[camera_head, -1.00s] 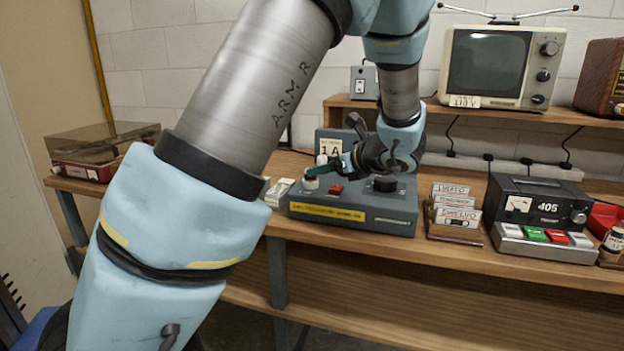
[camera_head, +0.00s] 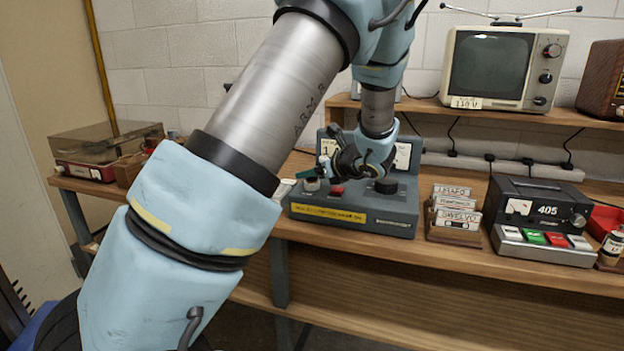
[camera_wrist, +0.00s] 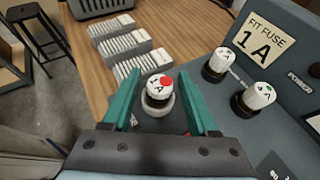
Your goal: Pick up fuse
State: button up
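A fuse with a white cap (camera_wrist: 158,87), a red dot and the marking "1A" stands in a round grey socket (camera_wrist: 152,108) on the grey test device. My gripper (camera_wrist: 159,76) is open, with one teal finger on each side of this fuse. I cannot tell whether either finger touches it. Two more white-topped fuses, one (camera_wrist: 222,62) and another (camera_wrist: 255,97), stand to the right in dark holders beside a "FIT FUSE 1 A" sign (camera_wrist: 265,43). In the head view my gripper (camera_head: 310,174) is low over the left part of the device (camera_head: 350,218).
Several racks of small white pieces (camera_wrist: 122,46) lie on the wooden bench left of the device. A card holder (camera_head: 455,215) and a black 405 unit (camera_head: 540,212) stand to the right. A television (camera_head: 492,65) is on the shelf behind.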

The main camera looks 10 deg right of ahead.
grip_shut()
jog(key=shift+r, duration=0.1)
dwell(0.4)
